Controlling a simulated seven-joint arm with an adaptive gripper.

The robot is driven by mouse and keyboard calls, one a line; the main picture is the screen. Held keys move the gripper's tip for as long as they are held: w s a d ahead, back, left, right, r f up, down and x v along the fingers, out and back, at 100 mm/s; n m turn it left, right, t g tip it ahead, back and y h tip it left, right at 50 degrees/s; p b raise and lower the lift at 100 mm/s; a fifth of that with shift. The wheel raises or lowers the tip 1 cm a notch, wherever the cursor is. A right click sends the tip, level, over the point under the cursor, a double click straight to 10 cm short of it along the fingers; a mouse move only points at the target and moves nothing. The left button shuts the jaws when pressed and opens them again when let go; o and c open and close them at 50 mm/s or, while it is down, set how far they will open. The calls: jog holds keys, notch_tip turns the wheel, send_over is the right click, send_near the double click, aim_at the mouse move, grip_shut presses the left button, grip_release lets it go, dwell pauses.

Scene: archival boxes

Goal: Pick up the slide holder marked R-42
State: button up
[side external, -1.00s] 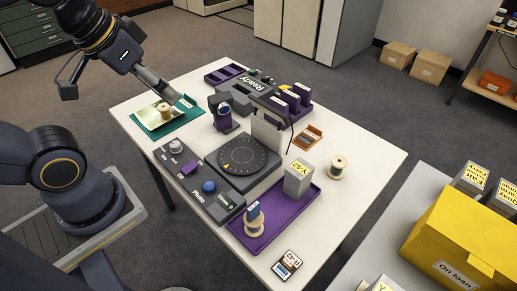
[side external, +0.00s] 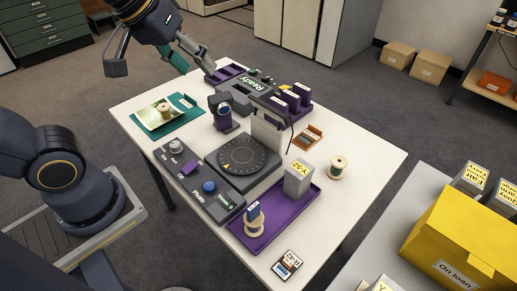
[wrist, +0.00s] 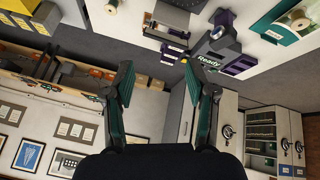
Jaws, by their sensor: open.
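The slide holder marked R-42 (side external: 287,265) is a small dark piece with a white label. It lies near the front corner of the white table (side external: 350,190) in the side external view, right of and in front of the purple tray. My gripper (side external: 195,70) is at the far left end of the table, above and behind the green mat. It is far from the slide holder. In the wrist view my gripper (wrist: 159,72) has its two green fingers wide apart with nothing between them. The slide holder does not show in the wrist view.
A purple tray (side external: 283,222) holds a grey Y-52 box (side external: 298,179) and a spool with a blue-topped piece. A round dial (side external: 243,157) and control boxes fill the middle. A green mat (side external: 186,102), spool (side external: 338,166) and orange holder (side external: 309,137) are also on the table.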

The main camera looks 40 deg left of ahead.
jog(key=w+d+f+g, duration=0.1)
jog(key=w+d+f, duration=0.1)
jog(key=w+d, duration=0.35)
jog(key=m+g, duration=0.4)
jog(key=g, duration=0.1)
send_over(290, 260)
notch_tip(290, 260, down, 20)
jog(key=shift+y, duration=0.3)
jog(key=f, duration=1)
jog(key=shift+s+a+f, duration=0.1)
jog(key=shift+a+f, duration=0.1)
jog(key=shift+f, duration=0.1)
notch_tip(290, 260, down, 6)
jog(key=shift+d+r, duration=0.15)
grip_shut()
jog(key=shift+r, duration=0.15)
